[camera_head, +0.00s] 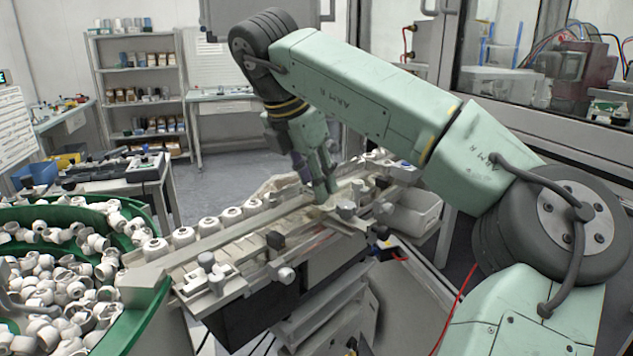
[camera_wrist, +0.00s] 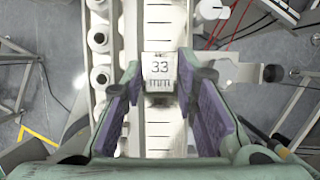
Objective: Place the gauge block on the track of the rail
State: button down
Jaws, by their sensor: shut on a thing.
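The gauge block (camera_wrist: 158,68) is a pale block marked "33 mm", seen in the wrist view between the purple-padded fingers of my gripper (camera_wrist: 159,84). My gripper is shut on it. The rail (camera_wrist: 160,131) runs up the wrist view as a pale track with dark cross marks, and the block lies in line over it. I cannot tell whether the block touches the track. In the head view my gripper (camera_head: 327,198) points down at the far part of the rail (camera_head: 228,236). The block cannot be made out there.
White caps (camera_head: 183,237) stand in a row along the rail's left side. A green-rimmed bowl (camera_head: 147,299) full of loose white caps is at the left. Knobs and clamps (camera_head: 219,283) stick out on the rail's near side. A white bin (camera_head: 413,214) stands behind right.

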jog(key=shift+f+b, duration=0.6)
jog(key=shift+f, duration=0.05)
jog(key=c, duration=1.3)
grip_release()
jog(key=shift+r, duration=0.15)
